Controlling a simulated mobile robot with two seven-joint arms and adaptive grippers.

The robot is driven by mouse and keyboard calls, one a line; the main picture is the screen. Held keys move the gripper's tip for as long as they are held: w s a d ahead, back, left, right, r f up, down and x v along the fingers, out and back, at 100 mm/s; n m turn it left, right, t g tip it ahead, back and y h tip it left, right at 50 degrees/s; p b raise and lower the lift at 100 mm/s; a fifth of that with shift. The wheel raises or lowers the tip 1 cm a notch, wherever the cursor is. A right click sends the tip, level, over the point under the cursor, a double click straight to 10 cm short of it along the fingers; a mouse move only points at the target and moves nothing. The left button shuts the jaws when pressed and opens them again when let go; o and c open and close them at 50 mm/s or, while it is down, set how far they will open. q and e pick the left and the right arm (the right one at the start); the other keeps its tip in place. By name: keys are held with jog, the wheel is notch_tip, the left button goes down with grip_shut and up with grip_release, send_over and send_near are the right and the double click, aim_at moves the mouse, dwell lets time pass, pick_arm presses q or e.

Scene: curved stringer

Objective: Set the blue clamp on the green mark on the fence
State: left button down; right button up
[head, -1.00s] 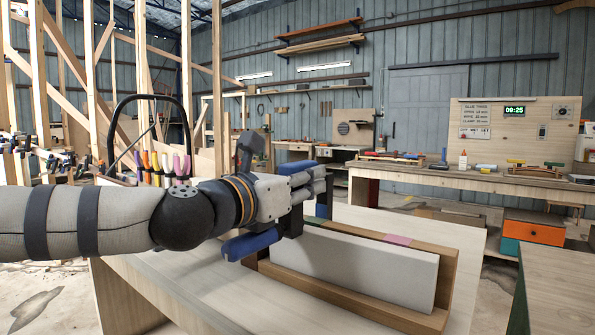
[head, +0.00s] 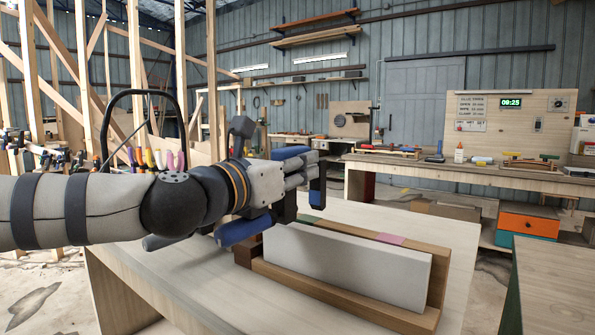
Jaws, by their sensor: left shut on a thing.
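My left gripper (head: 306,176) reaches in from the left above the workbench, shut on the blue clamp (head: 291,153). Blue clamp parts show above the fingers, at their far end and below the hand; the fingers hide its middle. The brown wooden fence (head: 437,262) stands on the bench behind a pale grey board. The green mark (head: 307,218) is on top of the fence towards its left end, just below the clamp's far end and partly hidden. The clamp appears above the fence; I cannot tell whether they touch. My right gripper is out of view.
A pink mark (head: 390,239) lies farther right on the fence. The pale board (head: 350,265) fills the space along its front, with a brown strip (head: 330,299) before it. The bench top (head: 205,285) is bare at left front. Another table (head: 553,275) stands at right.

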pick_arm(q)
jog(key=shift+s+r, duration=0.1)
jog(key=shift+r, duration=0.2)
jog(key=shift+f, duration=0.25)
dwell(0.4)
